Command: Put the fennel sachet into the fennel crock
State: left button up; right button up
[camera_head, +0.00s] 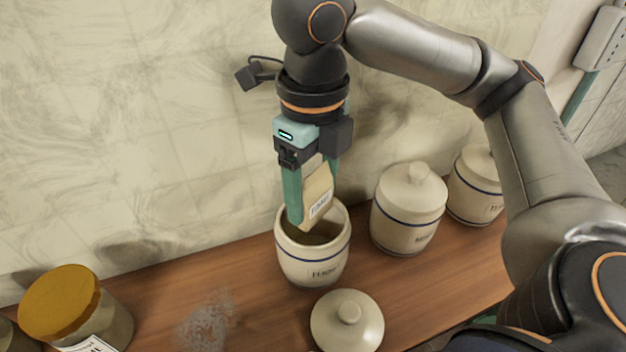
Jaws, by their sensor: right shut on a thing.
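The fennel crock (312,268) is a cream pot with a blue band and a label on its front. It stands open and upright on the wooden shelf. Its round cream lid (347,322) lies on the shelf in front of it. My right gripper (309,205) points down over the crock's mouth, shut on the fennel sachet (319,192), a small tan packet with a printed label. The sachet's lower end is at the mouth; I cannot tell how far inside it reaches.
Two lidded cream crocks, a nearer one (408,208) and a farther one (475,186), stand to the right. A glass jar with a yellow lid (60,302) stands at the left. The wall (130,130) rises close behind.

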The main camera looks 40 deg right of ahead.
aim_at(313, 181)
dwell(0.9)
jog(key=o, duration=1.3)
jog(key=shift+r, duration=3.55)
